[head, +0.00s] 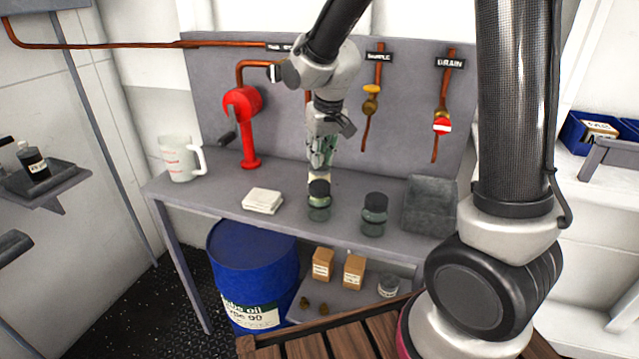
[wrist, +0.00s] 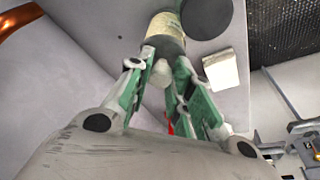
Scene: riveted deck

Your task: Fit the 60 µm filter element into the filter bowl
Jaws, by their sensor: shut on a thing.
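My gripper (head: 322,150) points down over the middle of the grey workbench. In the wrist view my gripper (wrist: 160,75) is shut on a cream cylinder (wrist: 165,25) with a dark band at its near end, which appears to be the filter element. A pale rounded nub shows between the fingers. I cannot make out the filter bowl with certainty, nor any 60 µm marking.
A white folded stack (head: 262,201), a red hand pump (head: 243,120) and a white jug (head: 180,160) are to the left. Copper pipes with valves (head: 371,100) line the back panel.

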